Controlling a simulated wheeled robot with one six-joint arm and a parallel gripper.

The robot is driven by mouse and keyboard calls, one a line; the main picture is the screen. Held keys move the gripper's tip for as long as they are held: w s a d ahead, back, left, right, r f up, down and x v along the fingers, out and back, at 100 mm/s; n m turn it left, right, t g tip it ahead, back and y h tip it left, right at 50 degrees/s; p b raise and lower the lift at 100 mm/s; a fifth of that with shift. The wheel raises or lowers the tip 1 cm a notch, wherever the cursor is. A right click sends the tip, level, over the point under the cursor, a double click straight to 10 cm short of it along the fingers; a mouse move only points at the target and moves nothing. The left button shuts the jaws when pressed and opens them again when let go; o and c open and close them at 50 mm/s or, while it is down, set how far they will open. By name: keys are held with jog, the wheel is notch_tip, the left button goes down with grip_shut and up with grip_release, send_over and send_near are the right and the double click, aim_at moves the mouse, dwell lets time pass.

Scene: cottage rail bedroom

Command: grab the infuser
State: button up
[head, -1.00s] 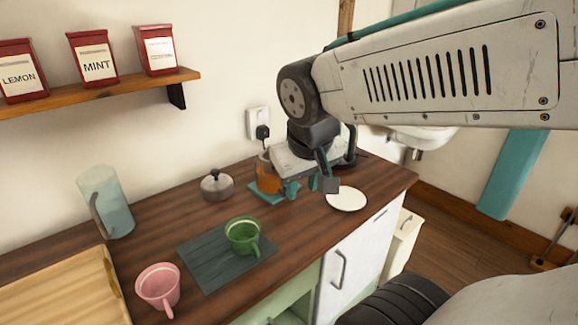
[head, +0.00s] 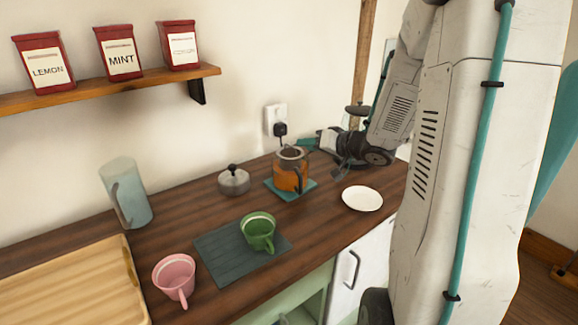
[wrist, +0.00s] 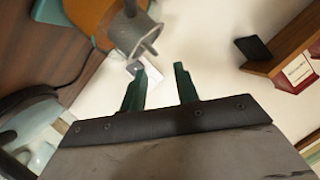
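The infuser (head: 292,153) looks like a grey metal cup set in the top of the orange teapot (head: 287,178), with its rim showing. The teapot stands on a teal mat (head: 271,187) on the counter. In the wrist view the grey infuser (wrist: 126,30) shows near the top, beside the orange pot body (wrist: 92,17). My gripper (wrist: 160,75) is open, with its two teal fingers apart and nothing between them. In the head view my gripper (head: 308,143) is behind and to the right of the teapot, close to the wall, apart from the infuser.
A grey lidded pot (head: 234,182) stands left of the teapot, and a white plate (head: 362,199) lies to its right. A green cup (head: 258,234) sits on a dark mat (head: 222,262). A pink cup (head: 174,278), a jug (head: 126,195) and a wooden tray (head: 75,285) are further left. A socket with plug (head: 279,128) is behind.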

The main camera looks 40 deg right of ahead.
jog(key=x, duration=0.6)
jog(key=shift+w+f, duration=0.3)
jog(key=shift+f, duration=0.15)
jog(key=shift+d, duration=0.1)
grip_shut()
